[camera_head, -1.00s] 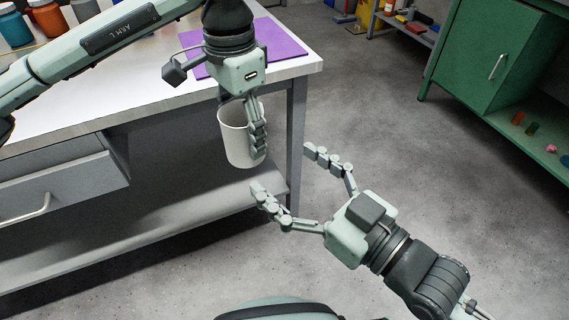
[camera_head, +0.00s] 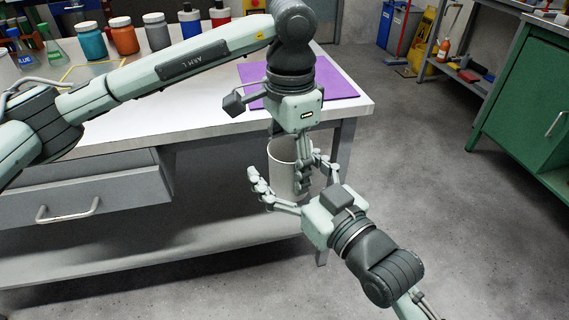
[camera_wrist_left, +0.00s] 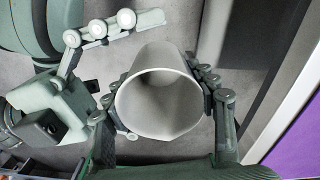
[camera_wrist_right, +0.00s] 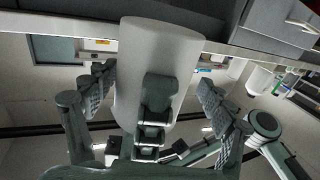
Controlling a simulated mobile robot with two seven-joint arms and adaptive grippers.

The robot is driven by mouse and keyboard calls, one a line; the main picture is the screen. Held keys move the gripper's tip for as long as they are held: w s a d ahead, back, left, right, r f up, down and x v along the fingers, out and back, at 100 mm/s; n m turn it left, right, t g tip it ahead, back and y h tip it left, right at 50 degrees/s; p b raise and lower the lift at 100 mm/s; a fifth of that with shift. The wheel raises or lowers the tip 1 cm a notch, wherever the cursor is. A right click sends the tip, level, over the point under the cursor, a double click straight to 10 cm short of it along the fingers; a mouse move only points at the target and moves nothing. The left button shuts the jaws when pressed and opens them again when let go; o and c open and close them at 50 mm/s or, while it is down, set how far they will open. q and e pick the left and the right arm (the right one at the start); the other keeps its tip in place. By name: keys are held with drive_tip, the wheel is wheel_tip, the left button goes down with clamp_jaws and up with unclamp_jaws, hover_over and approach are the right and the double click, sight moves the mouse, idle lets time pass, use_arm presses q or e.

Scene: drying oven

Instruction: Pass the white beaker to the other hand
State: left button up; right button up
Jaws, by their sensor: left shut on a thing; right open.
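The white beaker (camera_head: 281,152) hangs upright in front of the bench edge, held by my left gripper (camera_head: 302,172). In the left wrist view I look into the open mouth of the beaker (camera_wrist_left: 160,103), with left finger pads on both sides of its wall. My right gripper (camera_head: 284,176) is open just below and in front, with its fingers spread around the beaker. In the right wrist view the beaker (camera_wrist_right: 158,55) stands between the open right fingers (camera_wrist_right: 152,92), and a left finger lies across its near side. Right finger contact with the beaker cannot be told.
The bench top (camera_head: 180,105) holds a purple mat (camera_head: 340,84) and several jars and flasks at the back left. A drawer (camera_head: 80,190) and lower shelf (camera_head: 170,252) are below. A green cabinet (camera_head: 535,100) stands at right. The floor between is clear.

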use_arm(q)
drive_tip(key=shift+o, duration=0.2)
use_arm(e)
drive_tip(key=c, duration=1.1)
use_arm(q)
drive_tip(key=o, duration=0.8)
drive_tip(key=shift+d, duration=0.15)
use_arm(e)
drive_tip(key=shift+s+a, duration=0.1)
drive_tip(key=shift+c, duration=0.5)
use_arm(q)
drive_tip(key=shift+o, duration=1.3)
